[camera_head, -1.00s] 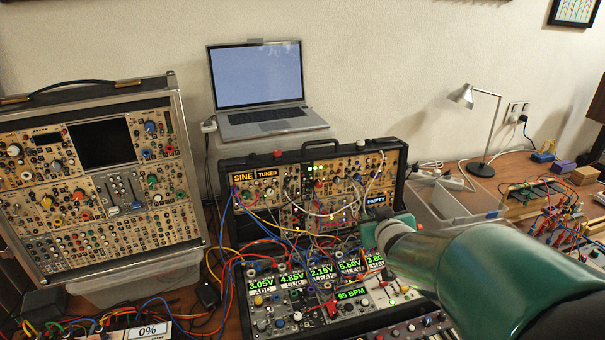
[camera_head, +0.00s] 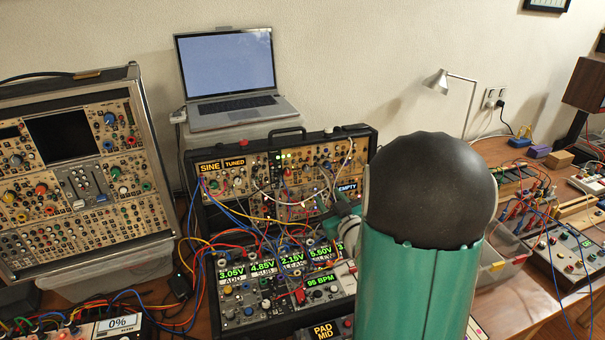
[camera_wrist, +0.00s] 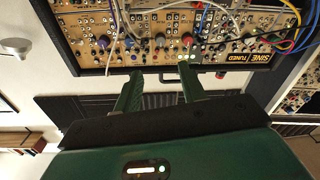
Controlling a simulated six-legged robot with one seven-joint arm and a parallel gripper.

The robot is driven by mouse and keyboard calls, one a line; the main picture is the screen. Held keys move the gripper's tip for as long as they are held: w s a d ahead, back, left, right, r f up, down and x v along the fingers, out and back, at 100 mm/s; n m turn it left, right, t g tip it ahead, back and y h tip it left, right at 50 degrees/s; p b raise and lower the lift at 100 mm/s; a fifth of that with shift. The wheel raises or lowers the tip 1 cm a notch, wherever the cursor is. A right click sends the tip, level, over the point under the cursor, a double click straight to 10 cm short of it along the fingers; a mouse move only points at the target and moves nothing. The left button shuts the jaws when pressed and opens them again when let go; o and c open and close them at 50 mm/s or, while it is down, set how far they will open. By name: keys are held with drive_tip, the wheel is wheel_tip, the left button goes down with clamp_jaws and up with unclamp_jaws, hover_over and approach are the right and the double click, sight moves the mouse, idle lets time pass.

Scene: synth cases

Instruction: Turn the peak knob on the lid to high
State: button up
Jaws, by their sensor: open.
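The open case's lid (camera_head: 285,165) stands upright behind the base, with SINE, TUNED and EMPTY labels and many small knobs. I cannot read which knob is peak. In the wrist view the lid panel (camera_wrist: 225,45) appears upside down at the top. In the head view my gripper (camera_head: 343,226) is partly hidden by my arm, near the lid's lower right.
Patch cables (camera_head: 262,222) hang between the lid and the base panel (camera_head: 240,300) with its voltage displays. A laptop (camera_head: 230,75) stands behind. A larger synth case (camera_head: 75,185) is at left. A clear bin (camera_head: 497,262) and other modules are at right.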

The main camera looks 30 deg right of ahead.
sight(308, 171)
drive_tip(key=w, duration=0.4)
drive_tip(key=w+d, duration=0.1)
drive_tip(key=w, duration=0.4)
drive_tip(key=w+d, duration=0.1)
drive_tip(key=w, duration=0.3)
drive_tip(key=shift+w+d, duration=0.25)
drive_tip(key=shift+w, duration=0.1)
clamp_jaws()
